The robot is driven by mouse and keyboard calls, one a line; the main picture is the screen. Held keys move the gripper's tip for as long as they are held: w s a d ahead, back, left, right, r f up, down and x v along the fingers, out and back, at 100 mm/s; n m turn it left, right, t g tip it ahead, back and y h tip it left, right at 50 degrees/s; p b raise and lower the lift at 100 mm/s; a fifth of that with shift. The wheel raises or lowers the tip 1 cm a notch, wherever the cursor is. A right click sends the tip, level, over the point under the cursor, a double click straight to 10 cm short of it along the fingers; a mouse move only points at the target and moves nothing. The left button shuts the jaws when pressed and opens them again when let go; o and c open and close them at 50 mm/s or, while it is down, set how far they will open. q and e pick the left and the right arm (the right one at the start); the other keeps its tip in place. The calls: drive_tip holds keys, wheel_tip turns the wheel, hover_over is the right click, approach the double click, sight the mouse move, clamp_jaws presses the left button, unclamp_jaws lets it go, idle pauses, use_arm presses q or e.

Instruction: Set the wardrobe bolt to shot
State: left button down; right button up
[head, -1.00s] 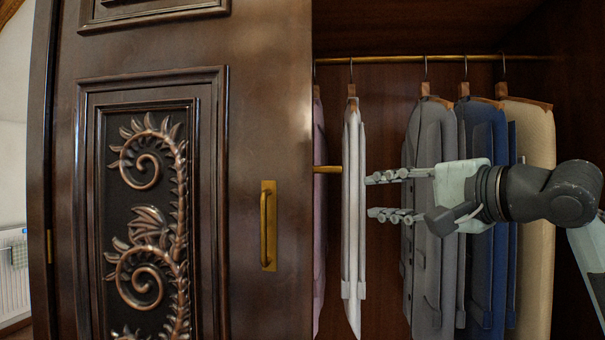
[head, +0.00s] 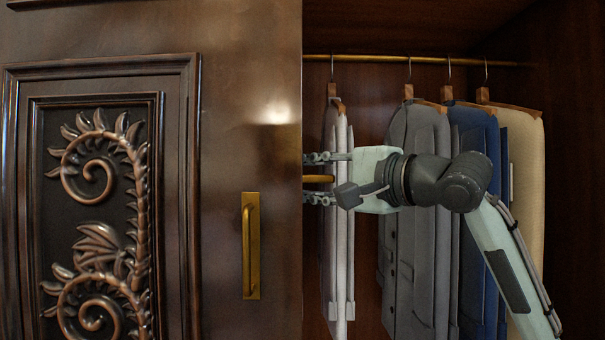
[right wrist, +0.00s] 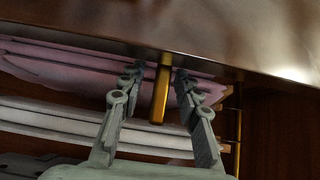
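The bolt is a short brass bar (head: 319,179) that sticks out from the right edge of the dark wooden wardrobe door (head: 228,150) in the head view. In the right wrist view the bolt (right wrist: 161,92) runs out from beneath the door's edge. My right gripper (head: 311,178) is at the door's edge, with one finger above the bolt and one below. In the right wrist view my right gripper (right wrist: 158,78) is open, its fingers on both sides of the bolt with visible gaps. The fingertips are partly hidden by the door in the head view. My left gripper is not in view.
A brass handle (head: 250,246) stands on the door, left of its edge. Inside the wardrobe, a white garment (head: 341,240), grey jackets (head: 408,260), a blue one (head: 475,130) and a beige one (head: 525,170) hang from a brass rail (head: 385,59), close to my right arm.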

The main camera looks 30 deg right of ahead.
drive_tip(key=shift+w+a, duration=0.15)
drive_tip(key=shift+w, duration=0.4)
drive_tip(key=shift+c, duration=0.3)
clamp_jaws()
